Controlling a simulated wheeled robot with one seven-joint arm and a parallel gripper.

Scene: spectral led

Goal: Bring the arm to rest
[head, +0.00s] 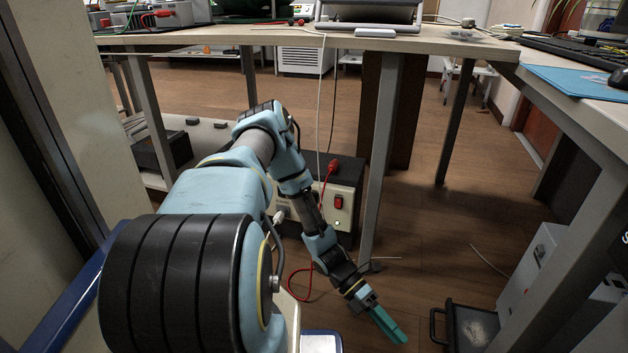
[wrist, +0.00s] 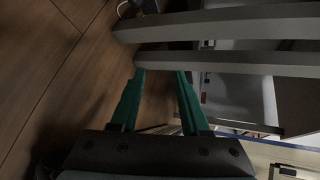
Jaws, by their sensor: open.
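My arm reaches forward and down in the head view, below the level of the tabletop. My gripper (head: 388,326) has green fingers and points down and to the right over the wooden floor. In the wrist view my gripper (wrist: 159,76) shows two green fingers with a clear gap between them, so it is open and holds nothing. Grey metal bars (wrist: 210,60) cross the wrist view just beyond the fingertips; I cannot tell if they touch.
A wooden worktable (head: 230,38) spans the back. Its grey leg (head: 380,150) stands just behind my forearm. A box with a red switch (head: 340,200) and red cable sits beneath. A black tray (head: 470,328) lies at lower right. Floor between leg and right table is mostly clear.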

